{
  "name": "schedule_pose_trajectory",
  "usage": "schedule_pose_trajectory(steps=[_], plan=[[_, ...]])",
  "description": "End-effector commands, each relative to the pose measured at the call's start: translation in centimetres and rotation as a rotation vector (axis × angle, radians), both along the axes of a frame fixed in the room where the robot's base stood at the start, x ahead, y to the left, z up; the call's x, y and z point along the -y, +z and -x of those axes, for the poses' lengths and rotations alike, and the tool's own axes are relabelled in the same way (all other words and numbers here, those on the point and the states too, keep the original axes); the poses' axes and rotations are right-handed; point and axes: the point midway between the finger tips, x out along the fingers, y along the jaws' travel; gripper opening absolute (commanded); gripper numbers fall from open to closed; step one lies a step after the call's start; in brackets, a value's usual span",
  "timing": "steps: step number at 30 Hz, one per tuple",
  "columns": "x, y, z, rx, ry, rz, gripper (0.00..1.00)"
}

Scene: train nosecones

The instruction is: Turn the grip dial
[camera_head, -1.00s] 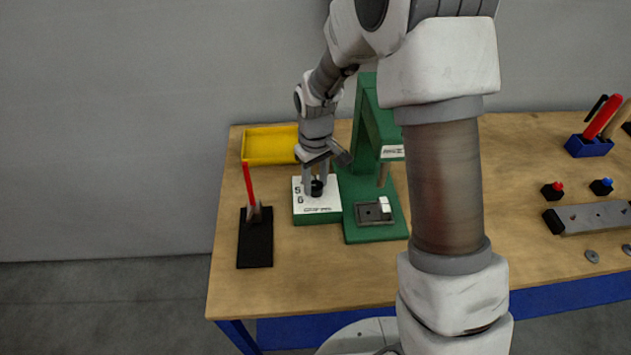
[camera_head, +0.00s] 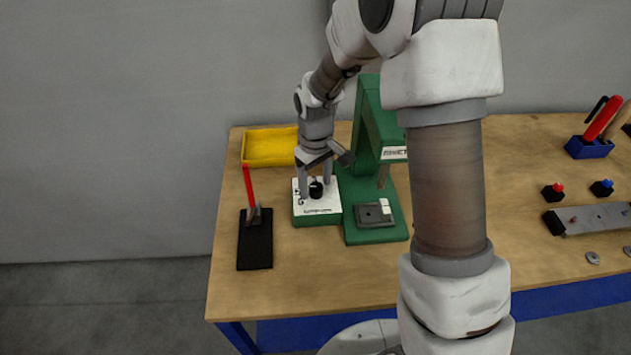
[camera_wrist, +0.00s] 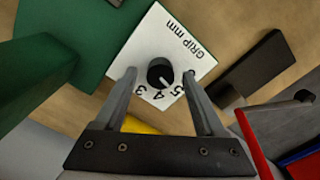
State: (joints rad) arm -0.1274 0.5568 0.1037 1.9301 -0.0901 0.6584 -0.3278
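The grip dial is a round black knob (camera_wrist: 160,72) on a white plate (camera_wrist: 165,35) marked "GRIP mm" with the numbers 3, 4 and 5. Its white pointer line faces the numbers, roughly between 4 and 5. In the head view the knob (camera_head: 316,190) sits on the white-topped green box (camera_head: 318,220). My gripper (camera_wrist: 160,75) is open, with one finger on each side of the knob and a visible gap to it on both sides. The gripper also shows in the head view (camera_head: 315,187), low over the plate.
A green press (camera_head: 372,130) stands right beside the dial box. A yellow tray (camera_head: 270,147) lies behind it. A black base (camera_head: 255,245) with a red handle (camera_head: 248,185) stands to the left. The front of the wooden table (camera_head: 310,275) is clear.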

Motion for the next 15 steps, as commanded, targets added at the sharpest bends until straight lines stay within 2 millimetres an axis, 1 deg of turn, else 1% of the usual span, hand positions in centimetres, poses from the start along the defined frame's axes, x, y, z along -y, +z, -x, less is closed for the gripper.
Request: schedule_pose_trajectory(steps=[5,8,11,15], plan=[[0.0,0.1,0.0,0.000,0.000,0.000,0.72],[0.0,0.8,0.0,0.001,-0.001,-0.001,0.72],[0.0,2.3,-0.1,0.004,-0.001,-0.001,0.72],[0.0,5.4,-0.1,0.005,-0.001,-0.001,0.72]])
